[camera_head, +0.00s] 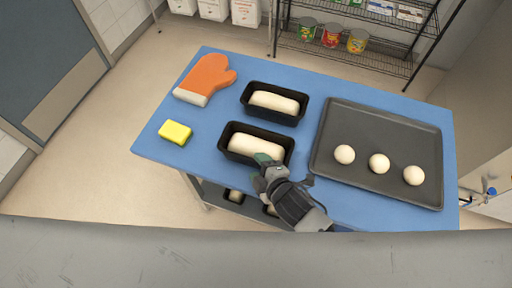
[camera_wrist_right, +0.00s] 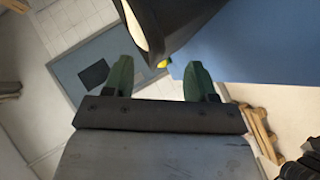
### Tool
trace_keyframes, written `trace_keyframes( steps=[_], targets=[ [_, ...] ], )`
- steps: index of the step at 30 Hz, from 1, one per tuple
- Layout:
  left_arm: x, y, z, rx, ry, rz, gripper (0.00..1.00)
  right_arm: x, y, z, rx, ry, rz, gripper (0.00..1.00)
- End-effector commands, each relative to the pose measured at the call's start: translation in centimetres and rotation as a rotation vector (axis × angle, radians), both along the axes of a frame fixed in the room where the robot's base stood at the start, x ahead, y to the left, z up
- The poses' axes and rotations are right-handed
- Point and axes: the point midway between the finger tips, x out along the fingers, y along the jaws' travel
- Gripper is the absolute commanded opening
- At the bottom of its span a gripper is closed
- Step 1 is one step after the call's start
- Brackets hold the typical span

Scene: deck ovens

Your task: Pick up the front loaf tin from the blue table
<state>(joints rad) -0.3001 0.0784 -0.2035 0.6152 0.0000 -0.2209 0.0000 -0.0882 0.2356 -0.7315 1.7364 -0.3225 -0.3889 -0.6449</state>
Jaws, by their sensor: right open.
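The blue table (camera_head: 200,135) carries two black loaf tins with pale dough. The front loaf tin (camera_head: 229,130) is nearer me, and the back loaf tin (camera_head: 300,99) stands behind it. My right gripper (camera_head: 266,162) is at the near right edge of the front tin. In the right wrist view the gripper (camera_wrist_right: 158,82) has its green fingers spread apart, with nothing held between them. The front tin's dark wall (camera_wrist_right: 172,18) shows just beyond the fingertips. Whether a finger touches the rim is unclear. My left gripper is not seen.
A dark tray (camera_head: 380,120) with three dough balls lies at the right of the table. An orange oven mitt (camera_head: 207,76) and a yellow sponge (camera_head: 175,132) lie at the left. More tins (camera_head: 235,196) sit on a shelf below. A wire rack (camera_head: 345,45) stands behind.

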Motion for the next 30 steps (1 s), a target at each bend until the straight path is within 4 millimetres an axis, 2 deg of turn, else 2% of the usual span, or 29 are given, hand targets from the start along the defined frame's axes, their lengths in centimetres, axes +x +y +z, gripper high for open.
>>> trace_keyframes(
  steps=[4, 15, 26, 30],
  targets=[
    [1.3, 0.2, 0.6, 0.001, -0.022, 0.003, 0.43, 1.4, 1.0, -0.6, 0.001, 0.000, -0.001, 0.57],
    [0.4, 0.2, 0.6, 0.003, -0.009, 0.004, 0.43, 2.0, 1.4, -1.1, 0.000, 0.000, 0.000, 0.57],
    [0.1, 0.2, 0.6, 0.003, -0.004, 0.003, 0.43, 2.0, 1.3, -1.1, -0.001, 0.000, 0.000, 0.02],
    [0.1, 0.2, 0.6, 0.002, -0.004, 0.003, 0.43, 2.0, 1.3, -1.1, -0.001, 0.000, 0.000, 0.00]
  ],
)
